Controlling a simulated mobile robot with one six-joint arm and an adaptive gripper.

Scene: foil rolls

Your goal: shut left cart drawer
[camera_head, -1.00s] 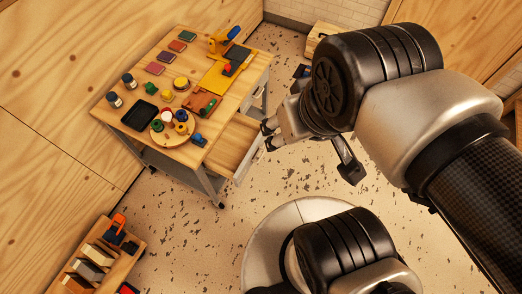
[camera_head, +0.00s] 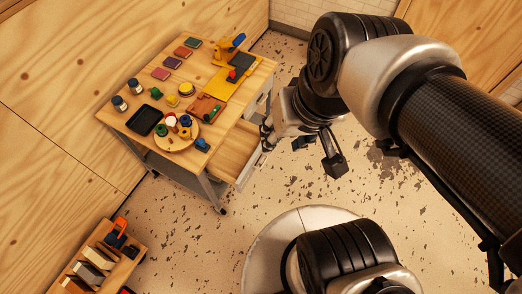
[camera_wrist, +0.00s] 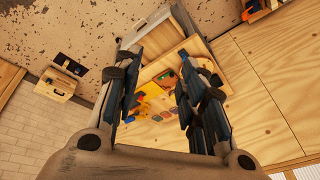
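The left cart drawer (camera_head: 232,150) is a light wooden box pulled well out of the right side of the wooden-topped cart (camera_head: 228,112). Its front panel (camera_head: 252,167) faces my side. My gripper (camera_head: 268,138) is at the far end of that panel, very close to it; whether it touches cannot be told. In the wrist view my gripper (camera_wrist: 160,70) has its two dark fingers spread, with nothing held between them. The drawer also shows there beyond the fingers (camera_wrist: 178,32).
The cart top holds a black tray (camera_head: 145,120), a round wooden board (camera_head: 167,145) with small coloured items, and a yellow mat (camera_head: 218,82). A wooden rack (camera_head: 125,262) stands at lower left.

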